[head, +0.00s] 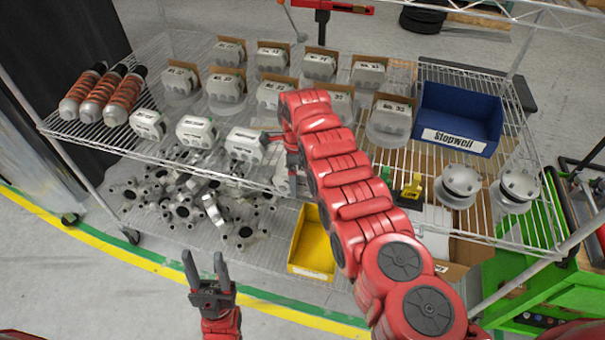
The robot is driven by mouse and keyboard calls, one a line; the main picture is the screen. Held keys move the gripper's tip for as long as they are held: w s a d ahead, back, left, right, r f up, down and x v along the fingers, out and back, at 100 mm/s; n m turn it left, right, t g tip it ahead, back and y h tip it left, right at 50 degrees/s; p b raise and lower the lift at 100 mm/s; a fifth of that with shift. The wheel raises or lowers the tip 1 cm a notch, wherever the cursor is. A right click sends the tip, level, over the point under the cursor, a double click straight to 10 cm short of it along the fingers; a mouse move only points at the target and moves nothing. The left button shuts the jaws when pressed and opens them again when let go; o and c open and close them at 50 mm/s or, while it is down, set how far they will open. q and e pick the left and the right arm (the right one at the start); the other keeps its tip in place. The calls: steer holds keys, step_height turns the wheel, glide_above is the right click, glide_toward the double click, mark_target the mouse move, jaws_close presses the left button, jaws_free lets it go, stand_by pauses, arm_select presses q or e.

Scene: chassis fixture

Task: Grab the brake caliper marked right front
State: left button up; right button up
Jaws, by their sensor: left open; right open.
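Several silver-grey brake calipers with small dark markings stand in rows on the wire shelf. The front row has a left caliper (147,124), a middle caliper (196,131) and a right caliper (243,145). The markings are too small to tell which is right front. My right gripper (274,137) is open beside the right end of the front-row right caliper, partly hidden by its own arm; I cannot tell whether it touches. My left gripper (220,270) is open and empty, low in front of the rack, fingers pointing away from me.
Orange-and-silver shock absorbers (103,95) lie at the shelf's left. A blue bin (460,108) and silver round parts (458,186) are at the right. Silver hubs (185,200) and a yellow bin (312,246) are on the lower shelf. A green cart (560,300) stands at right.

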steer(key=shift+s+a, duration=0.1)
steer(key=shift+a, duration=0.15)
steer(key=shift+c, duration=0.7)
steer(key=shift+d, duration=0.35)
steer(key=c, duration=0.7)
jaws_close()
steer(key=shift+a+r, duration=0.1)
steer(key=shift+r, duration=0.1)
